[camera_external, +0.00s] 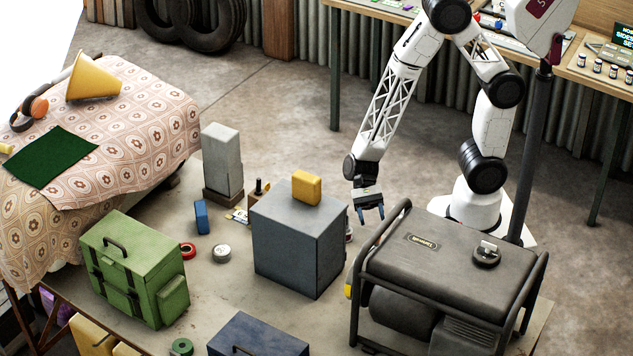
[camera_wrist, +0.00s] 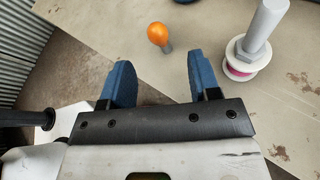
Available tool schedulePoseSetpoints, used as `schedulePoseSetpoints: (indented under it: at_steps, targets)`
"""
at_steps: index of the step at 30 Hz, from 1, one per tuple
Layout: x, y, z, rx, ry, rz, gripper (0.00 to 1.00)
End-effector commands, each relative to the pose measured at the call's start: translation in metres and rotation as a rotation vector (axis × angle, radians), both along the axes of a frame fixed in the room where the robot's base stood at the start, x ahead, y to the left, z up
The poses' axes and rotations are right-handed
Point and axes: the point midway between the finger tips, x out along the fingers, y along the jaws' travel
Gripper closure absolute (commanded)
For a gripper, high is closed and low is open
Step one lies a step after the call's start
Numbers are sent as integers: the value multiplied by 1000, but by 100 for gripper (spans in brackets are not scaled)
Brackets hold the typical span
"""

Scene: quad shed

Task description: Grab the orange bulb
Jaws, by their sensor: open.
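The orange bulb (camera_wrist: 158,34) lies on the pale work surface in the wrist view, its round orange end away from me and its grey base toward the lower right. My gripper (camera_wrist: 160,76) is open and empty. The bulb shows beyond the fingertips, between their lines, and apart from both blue fingers. In the external view my gripper (camera_external: 369,212) points down between the grey box and the generator. I cannot make out the bulb in that view.
A grey bolt (camera_wrist: 265,24) stands on a white and pink spool (camera_wrist: 240,62) right of the bulb. A grey box (camera_external: 297,245) with a yellow block (camera_external: 306,187) on top stands left of my gripper; a dark generator (camera_external: 440,265) stands right. Bare surface surrounds the bulb.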

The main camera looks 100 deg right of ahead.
Motion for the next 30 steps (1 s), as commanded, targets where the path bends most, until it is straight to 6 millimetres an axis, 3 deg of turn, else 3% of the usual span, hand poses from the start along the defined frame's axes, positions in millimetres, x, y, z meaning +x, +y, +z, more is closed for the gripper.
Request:
schedulePoseSetpoints:
  at_steps: [30]
  targets:
    - [0,24,-10,-2,-2,3,44]
